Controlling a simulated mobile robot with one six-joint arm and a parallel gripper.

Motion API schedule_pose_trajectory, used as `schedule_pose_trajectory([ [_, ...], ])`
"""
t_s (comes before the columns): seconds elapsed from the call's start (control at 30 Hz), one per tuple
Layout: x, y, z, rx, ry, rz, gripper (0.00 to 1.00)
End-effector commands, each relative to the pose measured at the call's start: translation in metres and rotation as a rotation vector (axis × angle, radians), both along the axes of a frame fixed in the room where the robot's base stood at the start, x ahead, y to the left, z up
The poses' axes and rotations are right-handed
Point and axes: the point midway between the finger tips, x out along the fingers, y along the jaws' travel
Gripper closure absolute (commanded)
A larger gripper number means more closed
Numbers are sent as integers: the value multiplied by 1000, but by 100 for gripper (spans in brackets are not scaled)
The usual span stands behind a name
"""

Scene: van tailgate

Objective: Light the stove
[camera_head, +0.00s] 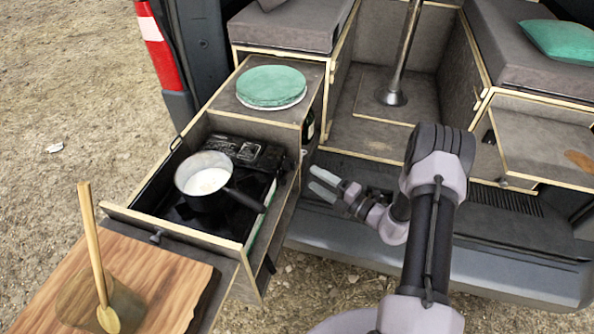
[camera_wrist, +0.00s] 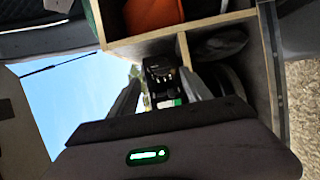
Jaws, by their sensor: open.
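The black camping stove (camera_head: 250,155) sits in the pulled-out drawer (camera_head: 225,118) at the van's tailgate. A white pot (camera_head: 205,180) with a dark handle stands on it, with something whitish inside. The handle points toward the lower right. No flame shows, and I cannot make out the stove's knob. My gripper (camera_head: 323,186) is open and empty, to the right of the drawer and apart from it. In the wrist view my gripper's fingers (camera_wrist: 158,98) reach toward wooden compartments.
A wooden board (camera_head: 150,265) with a wooden spoon (camera_head: 95,250) stands in front of the drawer. Green plates (camera_head: 271,86) lie on the cabinet behind. A dark bottle (camera_head: 308,127) is beside the cabinet. An open flap (camera_head: 545,145) is at the right.

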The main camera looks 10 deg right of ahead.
Motion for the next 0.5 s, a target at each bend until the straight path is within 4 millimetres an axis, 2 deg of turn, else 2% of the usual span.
schedule_pose_trajectory([
  [0.03, 11, 10, -3, -2, -2, 5, 43],
  [0.2, 41, 34, -2, -2, -2, 5, 43],
  [0.3, 53, 42, -2, -2, -2, 3, 43],
  [0.5, 63, 49, 0, -2, 0, 1, 43],
])
